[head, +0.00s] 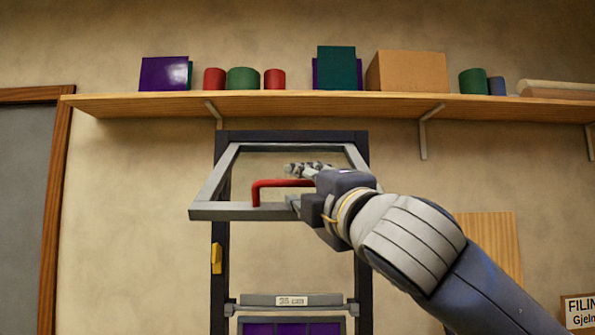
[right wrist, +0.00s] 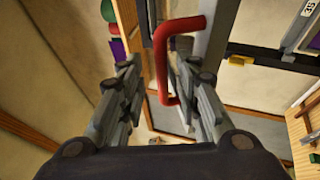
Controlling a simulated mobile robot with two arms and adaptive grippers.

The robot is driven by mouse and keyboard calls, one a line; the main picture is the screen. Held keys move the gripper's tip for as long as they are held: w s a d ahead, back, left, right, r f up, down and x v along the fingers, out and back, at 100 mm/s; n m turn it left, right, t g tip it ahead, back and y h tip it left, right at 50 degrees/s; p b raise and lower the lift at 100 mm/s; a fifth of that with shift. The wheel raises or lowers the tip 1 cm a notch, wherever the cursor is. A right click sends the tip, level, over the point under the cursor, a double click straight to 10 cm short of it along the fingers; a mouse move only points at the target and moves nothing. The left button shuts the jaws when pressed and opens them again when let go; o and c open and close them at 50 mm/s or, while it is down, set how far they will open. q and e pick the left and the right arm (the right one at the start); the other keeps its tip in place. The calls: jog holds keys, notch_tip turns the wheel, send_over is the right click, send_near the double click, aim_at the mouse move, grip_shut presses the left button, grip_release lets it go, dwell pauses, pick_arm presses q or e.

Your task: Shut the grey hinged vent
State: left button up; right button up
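The grey hinged vent (head: 235,211) is a rectangular frame at the top of a dark upright frame (head: 220,275) in the head view. It stands open, its lower edge swung out toward me. A red bar handle (head: 265,183) sits on it. My right gripper (head: 299,186) is at the handle's right end. In the right wrist view, the gripper's two fingers (right wrist: 155,85) are spread, with the red handle (right wrist: 160,55) between them and gaps showing on both sides. Whether a finger touches it I cannot tell. My left gripper is not in view.
A wooden shelf (head: 300,103) with books, cans and a box (head: 408,71) runs along the wall just above the vent. A yellow latch-like piece (head: 216,258) is on the frame's left post. A labelled grey bar (head: 258,300) crosses lower down. A wooden-edged panel (head: 25,190) is at left.

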aim_at(299, 184)
jog(key=p+x, duration=0.1)
jog(key=x, duration=0.2)
jog(key=shift+w+a, duration=0.1)
jog(key=shift+w, duration=0.05)
grip_shut()
